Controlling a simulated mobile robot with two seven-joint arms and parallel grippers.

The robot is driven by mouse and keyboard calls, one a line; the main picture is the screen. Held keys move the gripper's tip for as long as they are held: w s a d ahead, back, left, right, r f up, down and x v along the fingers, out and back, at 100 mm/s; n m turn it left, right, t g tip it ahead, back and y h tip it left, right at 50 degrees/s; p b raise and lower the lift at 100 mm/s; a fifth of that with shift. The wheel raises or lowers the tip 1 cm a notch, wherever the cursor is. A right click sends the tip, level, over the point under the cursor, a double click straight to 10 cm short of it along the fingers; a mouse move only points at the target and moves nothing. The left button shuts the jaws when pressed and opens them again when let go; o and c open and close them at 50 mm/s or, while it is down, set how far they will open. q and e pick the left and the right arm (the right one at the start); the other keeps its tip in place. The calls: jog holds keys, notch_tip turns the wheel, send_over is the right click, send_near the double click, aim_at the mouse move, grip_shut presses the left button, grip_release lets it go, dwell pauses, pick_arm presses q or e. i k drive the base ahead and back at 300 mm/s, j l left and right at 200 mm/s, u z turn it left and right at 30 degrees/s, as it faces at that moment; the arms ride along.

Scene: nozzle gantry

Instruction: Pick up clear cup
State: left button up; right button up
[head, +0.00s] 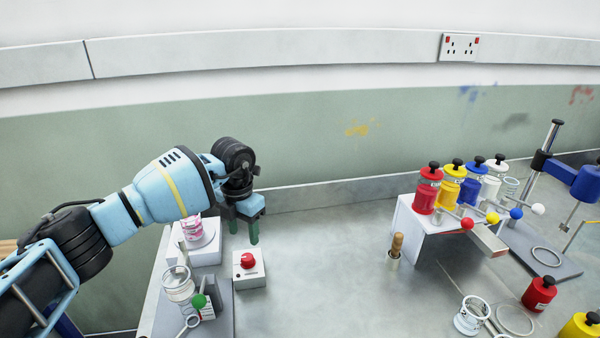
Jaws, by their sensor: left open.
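A clear cup (178,287) stands at the left end of the bench, beside a green ball knob (199,301). Another clear cup-like vessel (467,320) stands at the front right, near a ring. I cannot tell which of them the task names. My left gripper (243,230) is open, with its green fingers pointing down. It is behind the red-button box, to the right of and beyond the left clear cup, apart from it. Nothing shows between its fingers. My right gripper is not in view.
A container with pink contents (192,228) sits on a white block (205,250). A box with a red button (249,262) is nearby. A white stand (425,228) carries several coloured bottles at right. A wooden-handled tool (396,246) stands mid-bench.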

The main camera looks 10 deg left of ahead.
aim_at(192, 226)
jog(key=k+l, duration=0.65)
jog(key=k, duration=0.25)
